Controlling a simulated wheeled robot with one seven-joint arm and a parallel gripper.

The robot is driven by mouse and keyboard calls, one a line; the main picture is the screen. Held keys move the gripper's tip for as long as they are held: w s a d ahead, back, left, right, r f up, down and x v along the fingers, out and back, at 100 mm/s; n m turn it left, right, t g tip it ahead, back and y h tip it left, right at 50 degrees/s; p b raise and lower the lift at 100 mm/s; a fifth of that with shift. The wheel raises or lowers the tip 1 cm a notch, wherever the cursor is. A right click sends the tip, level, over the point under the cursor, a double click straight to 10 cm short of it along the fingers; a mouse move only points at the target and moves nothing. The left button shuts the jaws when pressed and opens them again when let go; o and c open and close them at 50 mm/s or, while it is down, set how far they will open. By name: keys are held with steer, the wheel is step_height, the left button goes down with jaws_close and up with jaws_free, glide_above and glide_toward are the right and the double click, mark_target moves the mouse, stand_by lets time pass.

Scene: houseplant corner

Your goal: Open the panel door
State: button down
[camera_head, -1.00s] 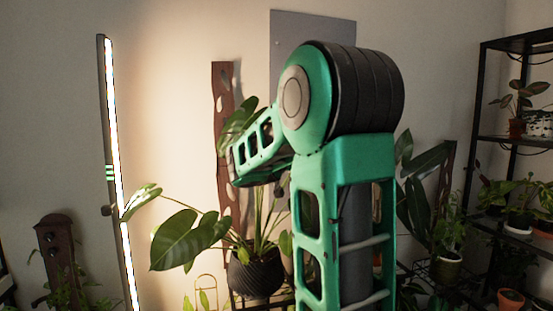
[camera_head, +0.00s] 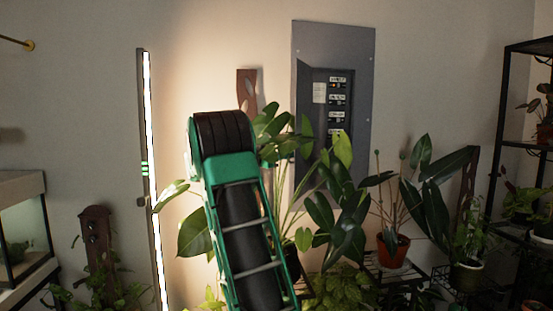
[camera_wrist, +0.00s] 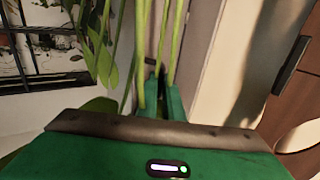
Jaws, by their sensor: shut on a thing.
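The grey wall panel (camera_head: 363,100) hangs at the upper middle right in the head view. Its recess with labelled breakers (camera_head: 338,88) is exposed. The panel door (camera_head: 303,100) seems to stand swung out on the left side of the recess, seen nearly edge-on, with its lower part behind leaves. The stems hide what lies between the fingertips. No part of the panel is recognisable there.
A potted plant with broad leaves (camera_head: 345,220) stands below and in front of the panel. An orange pot (camera_head: 393,250) is right of it. A lit vertical lamp (camera_head: 152,180) stands left of my arm. A black shelf (camera_head: 503,130) is at the right.

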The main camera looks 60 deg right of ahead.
steer(key=shift+w+f, duration=0.35)
steer(key=c, duration=1.9)
jaws_free()
steer(key=shift+r, duration=0.15)
steer(key=shift+a, duration=0.1)
steer(key=v, duration=1)
steer(key=shift+w+a, duration=0.25)
steer(key=shift+a, duration=0.05)
